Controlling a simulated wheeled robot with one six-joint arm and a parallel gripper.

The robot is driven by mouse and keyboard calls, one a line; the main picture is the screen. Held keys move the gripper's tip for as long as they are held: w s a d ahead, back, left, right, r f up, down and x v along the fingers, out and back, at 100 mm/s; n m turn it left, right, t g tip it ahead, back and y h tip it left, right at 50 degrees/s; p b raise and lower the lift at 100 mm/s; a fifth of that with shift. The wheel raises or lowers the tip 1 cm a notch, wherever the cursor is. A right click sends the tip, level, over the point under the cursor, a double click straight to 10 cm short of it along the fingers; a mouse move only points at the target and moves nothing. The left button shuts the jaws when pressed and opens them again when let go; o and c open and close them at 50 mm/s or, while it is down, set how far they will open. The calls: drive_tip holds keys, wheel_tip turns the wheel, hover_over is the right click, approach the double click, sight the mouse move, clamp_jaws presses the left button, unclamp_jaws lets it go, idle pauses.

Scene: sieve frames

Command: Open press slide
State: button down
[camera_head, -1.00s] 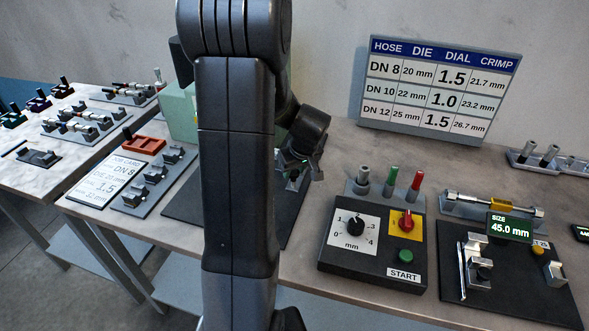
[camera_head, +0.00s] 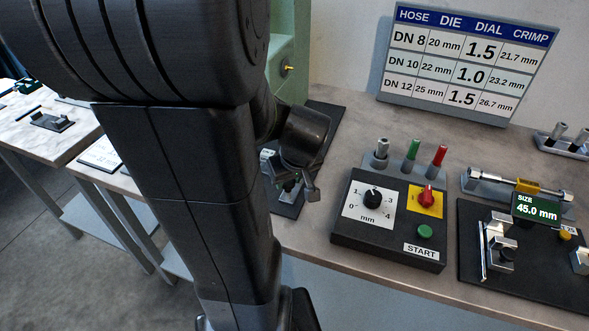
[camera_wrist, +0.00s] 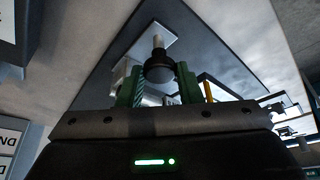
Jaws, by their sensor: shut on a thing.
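The press shows as a green body (camera_head: 290,75) behind my arm, with a dark base plate (camera_head: 325,120) on the bench; most of it is hidden. My gripper (camera_head: 296,187) is low over the front of the press area, left of the control box. In the wrist view my gripper (camera_wrist: 161,82) has its green fingers on either side of a round black knob (camera_wrist: 159,69) with a pale stem, and it is shut on this knob. The slide itself is hard to make out; how far it stands open I cannot tell.
The control box (camera_head: 340,232) with dial, red switch and green START button stands right of my gripper. Colored pegs (camera_head: 412,150) stand behind it. A gauge with a 45.0 mm display (camera_head: 537,208) is farther right. A hose chart (camera_head: 465,60) stands at the back.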

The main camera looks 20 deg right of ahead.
drive_tip(key=shift+s+a, duration=0.2)
drive_tip(key=shift+s, duration=0.05)
drive_tip(key=c, duration=1)
unclamp_jaws()
drive_tip(key=shift+c, duration=0.2)
drive_tip(key=shift+r, duration=0.1)
drive_tip(key=v, duration=1.3)
drive_tip(key=shift+s+r, duration=0.15)
drive_tip(key=shift+r, duration=0.15)
drive_tip(key=x, duration=1.4)
